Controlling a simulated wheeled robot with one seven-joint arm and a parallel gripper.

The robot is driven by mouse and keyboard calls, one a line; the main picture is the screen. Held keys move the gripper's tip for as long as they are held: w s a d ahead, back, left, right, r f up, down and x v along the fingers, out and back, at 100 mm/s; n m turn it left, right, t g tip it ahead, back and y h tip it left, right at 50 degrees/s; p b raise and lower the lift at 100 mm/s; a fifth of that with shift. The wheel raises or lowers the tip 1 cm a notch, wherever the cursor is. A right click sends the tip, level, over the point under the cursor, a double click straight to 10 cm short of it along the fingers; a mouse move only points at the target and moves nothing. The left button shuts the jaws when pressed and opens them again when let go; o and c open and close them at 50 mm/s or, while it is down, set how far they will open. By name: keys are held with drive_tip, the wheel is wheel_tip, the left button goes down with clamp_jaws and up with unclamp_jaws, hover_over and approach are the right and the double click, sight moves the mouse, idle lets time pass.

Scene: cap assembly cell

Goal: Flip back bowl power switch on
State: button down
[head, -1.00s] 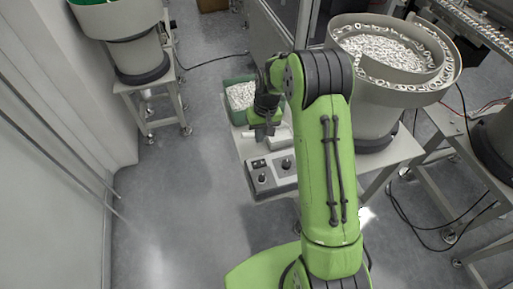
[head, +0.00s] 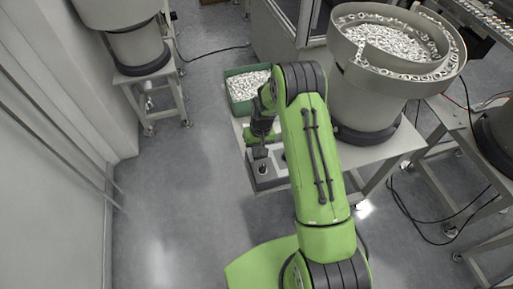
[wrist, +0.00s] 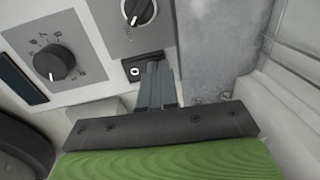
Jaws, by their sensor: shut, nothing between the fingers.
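The bowl's control box (head: 264,181) sits on the near left part of the bowl's stand in the head view, partly hidden by my arm. In the wrist view its light panel (wrist: 92,30) fills the upper left. A small black switch (wrist: 134,71) in a dark frame lies near the panel's edge. My gripper (wrist: 155,68) is shut and empty, its fingertips right beside the switch, overlapping its right side in the picture. I cannot tell whether they touch, nor which way the switch is set. In the head view my gripper (head: 259,153) is over the box.
A large dial (wrist: 55,63) and a second knob (wrist: 138,12) stand up from the panel, beside a dark display (wrist: 20,80). The feeder bowl (head: 390,60) full of parts stands to the right. A green bin (head: 240,107) of parts sits behind. Floor at left is clear.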

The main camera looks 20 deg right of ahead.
drive_tip(key=shift+f, duration=0.1)
drive_tip(key=shift+a+f+b, duration=0.1)
drive_tip(key=shift+f+b, duration=0.2)
drive_tip(key=shift+b, duration=0.2)
drive_tip(key=shift+s+r, duration=0.15)
drive_tip(key=shift+d+r, duration=0.2)
drive_tip(key=shift+d, duration=0.6)
drive_tip(key=shift+r, duration=0.1)
wheel_tip(320, 180, up, 14)
drive_tip(key=a+p, duration=0.1)
drive_tip(key=p, duration=0.2)
drive_tip(key=shift+a, duration=0.4)
